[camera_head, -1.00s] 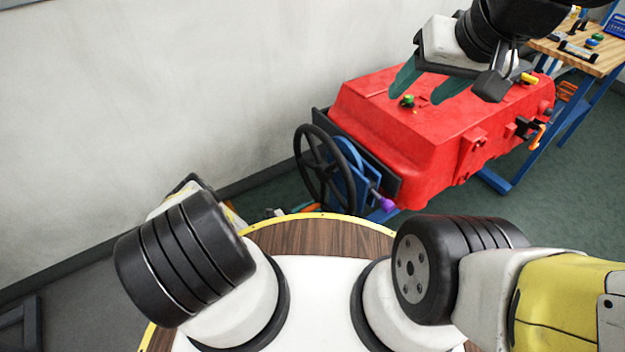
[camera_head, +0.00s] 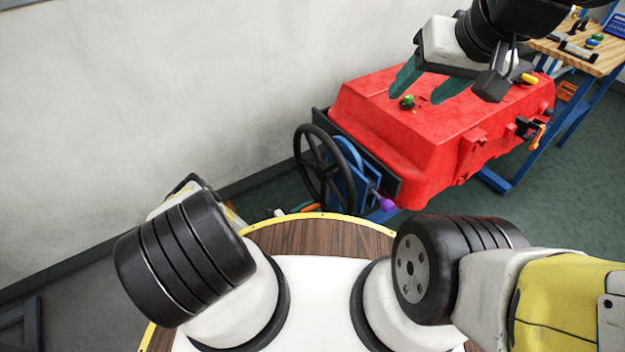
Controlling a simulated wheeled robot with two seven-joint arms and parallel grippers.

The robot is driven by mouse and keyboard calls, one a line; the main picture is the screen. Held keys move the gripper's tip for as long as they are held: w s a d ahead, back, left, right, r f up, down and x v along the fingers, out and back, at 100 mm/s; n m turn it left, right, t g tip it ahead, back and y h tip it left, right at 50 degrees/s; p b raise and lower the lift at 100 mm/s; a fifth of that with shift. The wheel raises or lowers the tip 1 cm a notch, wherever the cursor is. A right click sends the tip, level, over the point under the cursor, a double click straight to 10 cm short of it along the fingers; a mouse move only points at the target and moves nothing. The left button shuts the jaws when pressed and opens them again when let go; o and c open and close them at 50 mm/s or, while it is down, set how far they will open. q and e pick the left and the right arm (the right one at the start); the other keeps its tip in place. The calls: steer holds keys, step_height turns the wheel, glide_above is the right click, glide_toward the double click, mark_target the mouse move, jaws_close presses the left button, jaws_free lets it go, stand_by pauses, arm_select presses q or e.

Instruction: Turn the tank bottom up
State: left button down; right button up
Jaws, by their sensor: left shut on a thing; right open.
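The red tank (camera_head: 400,135) is held in a blue frame with a dark end plate, at the right of centre. A black handwheel (camera_head: 318,165) stands at its near left end, beside a blue disc and a purple knob (camera_head: 388,204). A green knob (camera_head: 407,102) and a yellow part (camera_head: 528,79) sit on the upward face. My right gripper (camera_head: 428,93) has two teal fingers spread apart, empty, over the top of the tank. I cannot tell whether it touches the tank. My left gripper is not visible; only parts of my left arm show at lower left.
A wooden workbench (camera_head: 585,52) with tools and blue legs stands behind the tank at upper right. A plain wall (camera_head: 150,90) runs along the left and back. Green floor (camera_head: 575,190) is open right of the tank.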

arm_select(q)
steer(key=shift+s+d+n, duration=0.25)
steer(key=shift+s+n, duration=0.05)
steer(key=shift+s, duration=0.05)
stand_by(0.6)
steer(key=s+d+r+n, duration=0.3)
steer(key=s+d+n, duration=0.2)
steer(key=s+n, duration=0.1)
steer(key=shift+s+r, duration=0.2)
steer(key=shift+s, duration=0.25)
stand_by(0.4)
steer(key=shift+n, duration=0.3)
